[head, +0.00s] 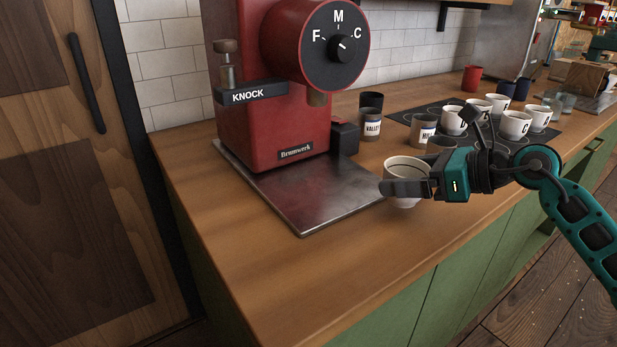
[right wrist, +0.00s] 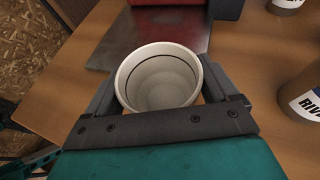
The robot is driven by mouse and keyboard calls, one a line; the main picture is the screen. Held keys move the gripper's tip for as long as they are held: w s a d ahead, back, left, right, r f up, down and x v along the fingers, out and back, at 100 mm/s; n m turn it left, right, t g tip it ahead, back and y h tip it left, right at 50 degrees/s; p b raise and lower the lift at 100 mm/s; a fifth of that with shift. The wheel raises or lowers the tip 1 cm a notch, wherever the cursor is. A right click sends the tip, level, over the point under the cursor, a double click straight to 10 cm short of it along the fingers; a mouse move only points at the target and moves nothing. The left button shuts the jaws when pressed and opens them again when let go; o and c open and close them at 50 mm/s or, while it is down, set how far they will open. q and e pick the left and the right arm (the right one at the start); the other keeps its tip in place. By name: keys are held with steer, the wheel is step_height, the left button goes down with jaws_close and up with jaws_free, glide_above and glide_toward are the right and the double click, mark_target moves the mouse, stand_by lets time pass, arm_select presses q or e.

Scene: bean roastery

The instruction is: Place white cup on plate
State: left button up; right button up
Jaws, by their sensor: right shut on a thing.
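A white cup (head: 405,168) is upright between the fingers of my right gripper (head: 405,187), near the right front corner of the grinder's metal base. In the right wrist view the cup (right wrist: 158,80) looks empty, with a dark line inside its rim, and a finger presses on each side. My right gripper is shut on it. I cannot tell whether the cup touches the counter. The flat metal plate (head: 305,200) of the red grinder lies bare just left of the cup; it also shows in the right wrist view (right wrist: 150,35). My left gripper is not in view.
The red grinder (head: 270,130) stands on the plate's back part. Labelled canisters (head: 370,125) stand behind the cup. Several white lettered cups (head: 515,124) stand on a dark mat (head: 398,117) at the right. The wooden counter (head: 340,270) in front is clear.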

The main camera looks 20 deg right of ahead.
steer(key=shift+s+a+f, duration=0.1)
steer(key=shift+s+a, duration=0.05)
steer(key=shift+s, duration=0.25)
steer(key=shift+w+a, duration=0.1)
steer(key=w+a, duration=0.3)
steer(key=w, duration=0.2)
steer(key=w+a, duration=0.3)
steer(key=w, duration=0.2)
steer(key=w+a+p, duration=0.1)
steer(key=w+a, duration=0.2)
steer(key=w, duration=0.2)
steer(key=shift+w+a, duration=0.1)
steer(key=shift+a, duration=0.1)
steer(key=shift+f, duration=0.35)
steer(key=shift+f, duration=0.1)
steer(key=o, duration=0.9)
steer(key=shift+f, duration=0.1)
steer(key=shift+c, duration=0.2)
steer(key=shift+o, duration=1)
